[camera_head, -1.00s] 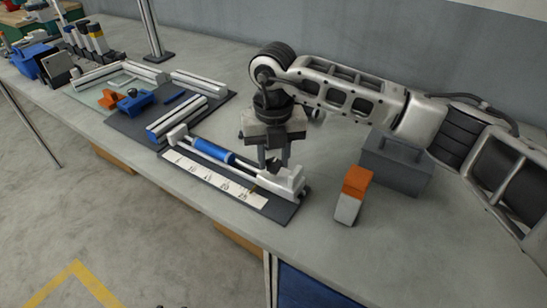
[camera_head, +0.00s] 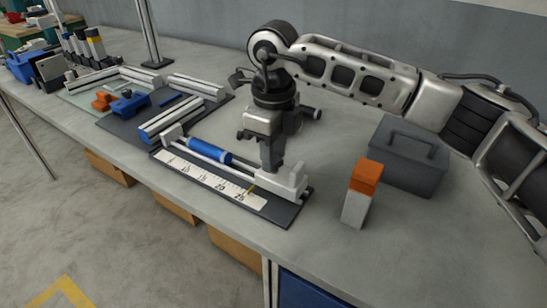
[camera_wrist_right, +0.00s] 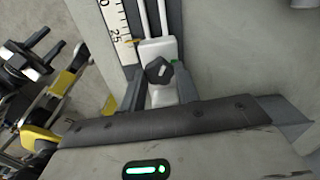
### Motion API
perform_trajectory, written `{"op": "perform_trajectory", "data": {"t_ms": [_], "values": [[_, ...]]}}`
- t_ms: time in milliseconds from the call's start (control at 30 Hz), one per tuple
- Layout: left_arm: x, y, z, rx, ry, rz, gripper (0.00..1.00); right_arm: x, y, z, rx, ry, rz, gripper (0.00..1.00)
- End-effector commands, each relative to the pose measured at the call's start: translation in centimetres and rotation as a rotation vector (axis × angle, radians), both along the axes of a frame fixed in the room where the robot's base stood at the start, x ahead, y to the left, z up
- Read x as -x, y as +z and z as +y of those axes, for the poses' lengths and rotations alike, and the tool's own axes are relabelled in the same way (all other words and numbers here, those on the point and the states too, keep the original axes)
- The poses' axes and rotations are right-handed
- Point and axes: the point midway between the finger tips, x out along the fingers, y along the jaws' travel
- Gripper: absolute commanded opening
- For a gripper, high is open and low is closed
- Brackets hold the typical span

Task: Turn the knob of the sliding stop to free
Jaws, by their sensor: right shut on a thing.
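The sliding stop (camera_head: 289,184) is a white block near the right end of a rail fixture (camera_head: 219,192) with two rods and a printed scale. Its dark lobed knob (camera_wrist_right: 158,71) shows on top of the white block in the right wrist view; a small green mark lies beside it. My right gripper (camera_head: 270,166) points down at the stop. Its fingers (camera_wrist_right: 162,80) lie on either side of the knob, shut on it. In the head view the fingers hide the knob. My left gripper is not in view.
An orange and white block (camera_head: 359,190) and a grey case (camera_head: 408,157) stand to the right. A blue cylinder (camera_head: 209,151) sits on the fixture's rods. Rail parts (camera_head: 172,119) and a blue clamp (camera_head: 130,103) lie to the left. The front right of the bench is clear.

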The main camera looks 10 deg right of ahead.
Motion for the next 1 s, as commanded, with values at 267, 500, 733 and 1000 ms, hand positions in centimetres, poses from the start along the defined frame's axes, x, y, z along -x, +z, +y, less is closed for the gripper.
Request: {"op": "perform_trajectory", "data": {"t_ms": [267,500,733,1000], "values": [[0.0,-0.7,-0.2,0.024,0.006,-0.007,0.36,-0.1,0.0,0.0,-0.001,0.263,-0.004,0.09],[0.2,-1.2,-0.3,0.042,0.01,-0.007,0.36,-0.1,0.0,0.0,-0.002,0.49,-0.005,0.09],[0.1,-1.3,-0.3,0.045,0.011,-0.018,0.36,-0.1,0.0,0.0,-0.001,0.709,-0.005,0.09],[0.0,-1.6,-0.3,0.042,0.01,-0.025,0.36,-0.1,0.1,0.0,-0.002,0.965,-0.006,0.09]]}}
